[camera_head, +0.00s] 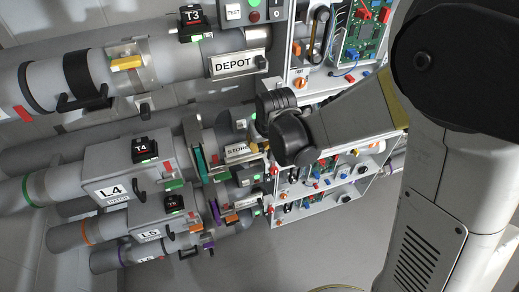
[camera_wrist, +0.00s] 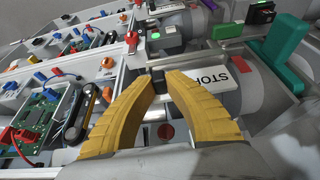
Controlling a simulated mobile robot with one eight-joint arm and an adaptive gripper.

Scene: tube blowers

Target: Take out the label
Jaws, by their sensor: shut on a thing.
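A white label with black letters, partly covered, starting "STO" (camera_head: 237,150), sits on the middle grey tube. It also shows in the wrist view (camera_wrist: 212,77), partly behind a yellow finger. My gripper (camera_wrist: 160,82) has its two yellow fingertips closed around a small dark end piece beside the label. In the head view my gripper (camera_head: 260,147) is at the label's right end, and its fingertips are mostly hidden by my wrist. The label appears still in line with its holder on the tube. A DEPOT label (camera_head: 236,63) sits on the upper tube.
Shelves with circuit boards (camera_head: 362,38), switches and knobs stand right of the tubes. A green lever (camera_wrist: 286,35) rises beyond the label in the wrist view. Boxes marked L4 (camera_head: 112,189) and T4 (camera_head: 145,148) lie to the left. Bare floor (camera_head: 320,240) shows below.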

